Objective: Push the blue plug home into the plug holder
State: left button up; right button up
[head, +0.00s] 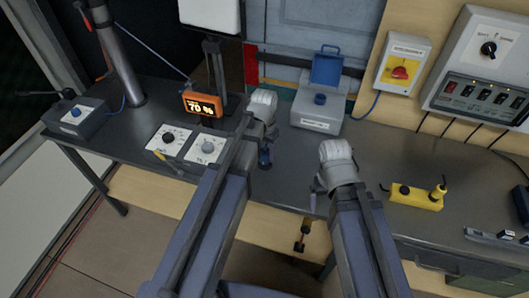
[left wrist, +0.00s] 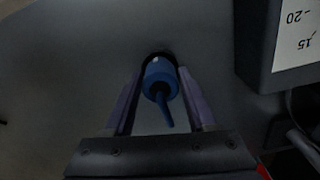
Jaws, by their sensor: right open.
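The blue plug (left wrist: 161,79) sits between the two purple fingertips of my left gripper (left wrist: 160,83) in the left wrist view, its thin tail pointing towards the camera. The fingertips lie against its sides. A dark round rim, maybe the plug holder (left wrist: 152,56), shows just behind the plug; how deep the plug sits in it I cannot tell. In the head view the blue plug (head: 265,158) is at my left gripper, low over the bench. My right gripper (head: 314,199) is open and empty near the bench's front edge.
A grey box (head: 316,116) with a raised blue lid (head: 326,66) stands behind. Two dial boxes (head: 206,149) and an orange display (head: 204,105) are to the left. A yellow tool (head: 416,197) lies to the right. An orange-and-black item (head: 302,238) hangs at the front edge.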

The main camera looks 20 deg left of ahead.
pick_arm(q)
jog(key=o, duration=0.4)
jog(key=shift+r, duration=0.15)
pick_arm(e)
jog(key=shift+r, duration=0.1)
pick_arm(q)
notch_tip(320, 180, up, 8)
jog(key=p, duration=0.8)
jog(key=shift+f, duration=0.2)
pick_arm(e)
notch_tip(320, 180, up, 8)
jog(key=shift+f, duration=0.2)
pick_arm(q)
jog(key=shift+f, duration=0.1)
pick_arm(e)
jog(key=shift+f, duration=0.1)
pick_arm(q)
notch_tip(320, 180, down, 8)
jog(key=b, duration=0.8)
pick_arm(e)
notch_tip(320, 180, down, 8)
jog(key=shift+r, duration=0.1)
pick_arm(q)
jog(key=shift+r, duration=0.35)
pick_arm(e)
jog(key=shift+r, duration=0.25)
